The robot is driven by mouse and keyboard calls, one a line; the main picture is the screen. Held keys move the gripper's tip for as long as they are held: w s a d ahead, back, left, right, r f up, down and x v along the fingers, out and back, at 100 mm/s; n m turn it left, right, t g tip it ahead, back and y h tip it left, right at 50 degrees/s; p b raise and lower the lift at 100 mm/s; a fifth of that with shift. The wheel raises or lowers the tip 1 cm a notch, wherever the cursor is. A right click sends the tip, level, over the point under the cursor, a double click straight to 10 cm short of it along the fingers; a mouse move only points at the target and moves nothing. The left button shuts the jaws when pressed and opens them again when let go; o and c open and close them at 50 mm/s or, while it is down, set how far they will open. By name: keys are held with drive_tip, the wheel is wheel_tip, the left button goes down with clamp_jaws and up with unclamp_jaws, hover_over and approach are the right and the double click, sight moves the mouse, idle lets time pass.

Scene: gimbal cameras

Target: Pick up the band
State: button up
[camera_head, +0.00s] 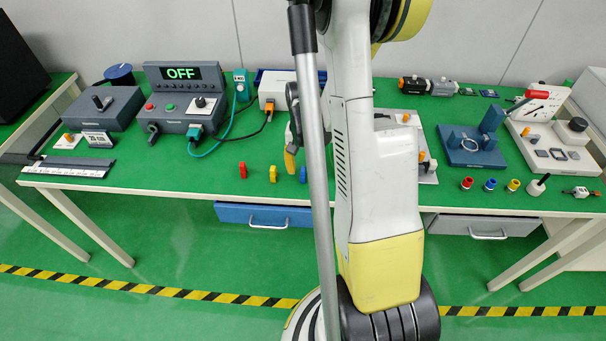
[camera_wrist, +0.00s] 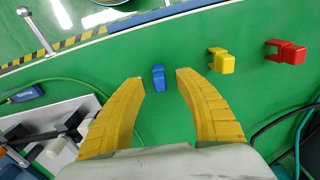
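My gripper (camera_wrist: 162,81) is open, with its two yellow fingers spread. In the wrist view a small blue piece (camera_wrist: 158,77) lies on the green table, between the fingertips as seen in the picture. The fingers do not appear to touch it, and the height gap is hard to judge. In the head view the blue piece (camera_head: 303,174) is near the table's front edge, and my gripper (camera_head: 290,158) shows partly behind my arm. No piece is clearly marked as the band.
A yellow piece (camera_wrist: 222,61) and a red piece (camera_wrist: 287,52) lie in line with the blue one. A grey control box (camera_head: 187,110) with cables stands left. Red, blue and yellow small parts (camera_head: 490,184) lie at the right front. The table's front edge is close.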

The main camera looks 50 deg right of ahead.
sight(303, 168)
clamp_jaws()
drive_tip(key=shift+r, duration=0.15)
drive_tip(key=shift+r, duration=0.25)
wheel_tip(303, 168, up, 4)
drive_tip(key=shift+p, duration=1.25)
drive_tip(key=s+d+r+p, duration=0.3)
drive_tip(key=s+d+r, duration=0.3)
drive_tip(key=s+d, duration=0.2)
drive_tip(key=shift+d, duration=0.3)
drive_tip(key=shift+r, duration=0.15)
